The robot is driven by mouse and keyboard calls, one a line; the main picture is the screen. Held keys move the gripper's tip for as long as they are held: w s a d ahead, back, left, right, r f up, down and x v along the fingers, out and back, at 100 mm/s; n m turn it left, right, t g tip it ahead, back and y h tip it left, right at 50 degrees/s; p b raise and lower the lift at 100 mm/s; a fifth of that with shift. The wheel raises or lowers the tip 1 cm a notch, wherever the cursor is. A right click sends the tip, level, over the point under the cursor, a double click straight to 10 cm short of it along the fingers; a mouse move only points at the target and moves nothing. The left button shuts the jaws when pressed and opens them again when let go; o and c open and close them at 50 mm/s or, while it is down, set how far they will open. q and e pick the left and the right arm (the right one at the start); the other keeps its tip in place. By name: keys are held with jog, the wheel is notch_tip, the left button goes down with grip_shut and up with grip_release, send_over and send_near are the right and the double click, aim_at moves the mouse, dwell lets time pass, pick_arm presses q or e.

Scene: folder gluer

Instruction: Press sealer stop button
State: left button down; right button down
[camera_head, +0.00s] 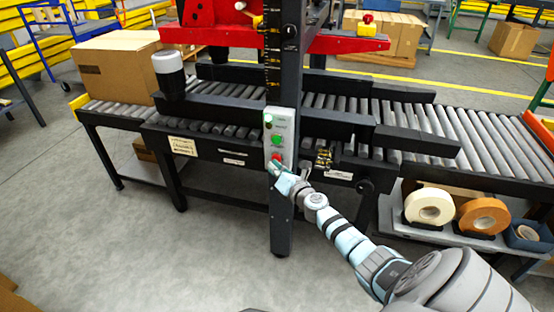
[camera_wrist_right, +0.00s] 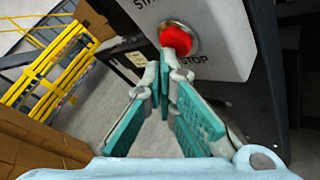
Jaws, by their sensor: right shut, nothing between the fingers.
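The sealer's control box (camera_head: 281,135) is a pale panel on the dark upright post, with a green button (camera_head: 277,140) above a red stop button (camera_head: 277,156). In the right wrist view the red stop button (camera_wrist_right: 177,38) is large and round, beside the printed word STOP. My right gripper (camera_head: 273,168) is at the lower part of the box. In the wrist view its teal-padded fingers (camera_wrist_right: 165,72) are shut and empty, with the tips just below the red button. I cannot tell whether they touch it. My left gripper is not in view.
The roller conveyor (camera_head: 480,135) runs behind the post, with a cardboard box (camera_head: 118,68) on its left end. A black crank with a white knob (camera_head: 168,62) stands left of the post. Tape rolls (camera_head: 430,206) sit on a shelf at right. The floor in front is clear.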

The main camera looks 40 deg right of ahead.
jog(key=shift+w+d, duration=0.15)
jog(key=shift+d, duration=0.05)
dwell(0.4)
jog(key=shift+s+a, duration=0.4)
jog(key=shift+a, duration=0.2)
jog(key=s+a+p, duration=0.2)
jog(key=s+a, duration=0.1)
jog(key=a, duration=0.2)
jog(key=shift+s, duration=0.25)
dwell(0.5)
